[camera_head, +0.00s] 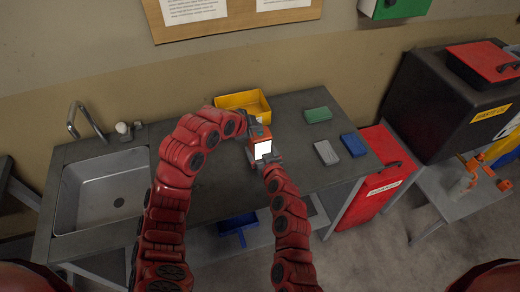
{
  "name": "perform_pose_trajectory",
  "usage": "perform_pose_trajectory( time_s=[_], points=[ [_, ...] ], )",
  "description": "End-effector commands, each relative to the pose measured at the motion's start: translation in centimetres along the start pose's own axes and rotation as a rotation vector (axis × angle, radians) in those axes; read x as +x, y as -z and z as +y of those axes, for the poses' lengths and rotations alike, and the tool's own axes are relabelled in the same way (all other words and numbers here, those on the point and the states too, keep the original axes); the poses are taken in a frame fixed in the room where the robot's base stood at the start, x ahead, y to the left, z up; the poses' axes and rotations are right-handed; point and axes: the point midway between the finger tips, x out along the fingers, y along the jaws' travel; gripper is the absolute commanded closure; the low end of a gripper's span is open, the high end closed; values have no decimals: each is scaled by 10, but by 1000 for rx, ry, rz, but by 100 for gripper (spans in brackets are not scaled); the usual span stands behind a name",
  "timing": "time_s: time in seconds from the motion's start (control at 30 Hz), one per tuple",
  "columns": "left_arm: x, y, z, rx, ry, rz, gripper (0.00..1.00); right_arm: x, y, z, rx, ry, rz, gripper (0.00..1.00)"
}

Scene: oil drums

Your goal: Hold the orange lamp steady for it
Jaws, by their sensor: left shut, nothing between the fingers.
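The orange lamp (263,149) is near the middle of the grey worktop, with a bright white face toward me. My left arm arches over from the left, and its gripper (246,122) is shut and empty at the lamp's upper left. Whether it touches the lamp is too small to tell. My right arm comes up from below, and its end (262,167) is close at the lamp's lower side. The fingers of my right gripper are too small and overlapped to make out.
A yellow bin (243,101) stands behind the lamp. Green (318,115), grey (326,153) and blue (353,145) blocks lie to the right. A sink (103,190) is at left. A red cabinet (383,175) stands beyond the right end. The worktop's left middle is mostly clear.

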Motion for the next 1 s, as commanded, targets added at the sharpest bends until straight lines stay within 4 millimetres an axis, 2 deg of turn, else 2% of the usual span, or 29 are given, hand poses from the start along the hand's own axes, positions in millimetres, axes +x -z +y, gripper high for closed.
perform_pose_trajectory(
  time_s=[0.67,1.0],
  points=[
    [-8,6,-6,-1,1,1,100,0,0,0,0,0,0,95],
    [-33,24,-25,1,5,2,100,0,0,0,0,0,0,95]
  ],
)
